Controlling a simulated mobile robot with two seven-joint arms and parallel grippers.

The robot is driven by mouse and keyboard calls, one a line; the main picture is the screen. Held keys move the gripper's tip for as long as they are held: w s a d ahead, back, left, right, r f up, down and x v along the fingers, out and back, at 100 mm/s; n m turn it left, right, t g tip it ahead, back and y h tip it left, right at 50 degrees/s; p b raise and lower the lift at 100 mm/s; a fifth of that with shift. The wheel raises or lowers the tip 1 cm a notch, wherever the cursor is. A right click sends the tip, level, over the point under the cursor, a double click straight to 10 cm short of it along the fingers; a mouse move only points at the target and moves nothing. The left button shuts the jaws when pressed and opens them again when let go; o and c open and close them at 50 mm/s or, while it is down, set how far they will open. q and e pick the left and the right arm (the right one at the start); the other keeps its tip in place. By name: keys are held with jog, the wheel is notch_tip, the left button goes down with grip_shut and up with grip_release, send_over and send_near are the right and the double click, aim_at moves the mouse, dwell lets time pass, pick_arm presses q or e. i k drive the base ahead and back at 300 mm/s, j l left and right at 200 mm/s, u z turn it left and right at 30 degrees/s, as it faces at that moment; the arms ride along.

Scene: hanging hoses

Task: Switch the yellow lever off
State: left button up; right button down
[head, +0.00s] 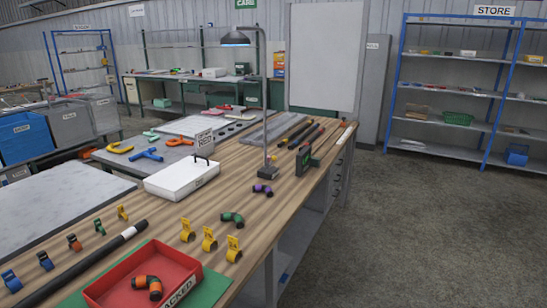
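Small yellow pieces with upright tabs stand on the wooden workbench (200,205). Three stand in a row near its right edge: one (187,232), one to its right (209,240) and one nearest the edge (233,249). Another, darker yellow piece (122,213) stands further left. A curved yellow piece (119,148) lies on a grey surface behind. I cannot tell which of these, if any, is the yellow lever, or how a lever is set. Neither of my grippers is in view.
A red tray (190,262) holding an orange and black fitting (150,283) stands in front. A black hose (85,262) lies to its left. A white box (181,180) and a desk lamp (264,110) stand further back. Open floor (440,225) lies right.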

aim_at(274, 158)
jog(key=i+l, duration=0.35)
jog(key=l, duration=0.15)
jog(key=i+l, duration=0.35)
jog(key=l, duration=0.15)
jog(key=i+l, duration=0.3)
jog(key=l, duration=0.15)
jog(key=i+l, duration=0.35)
jog(key=l, duration=0.15)
jog(key=i+l, duration=0.35)
jog(key=l, duration=0.15)
jog(key=u, duration=1.85)
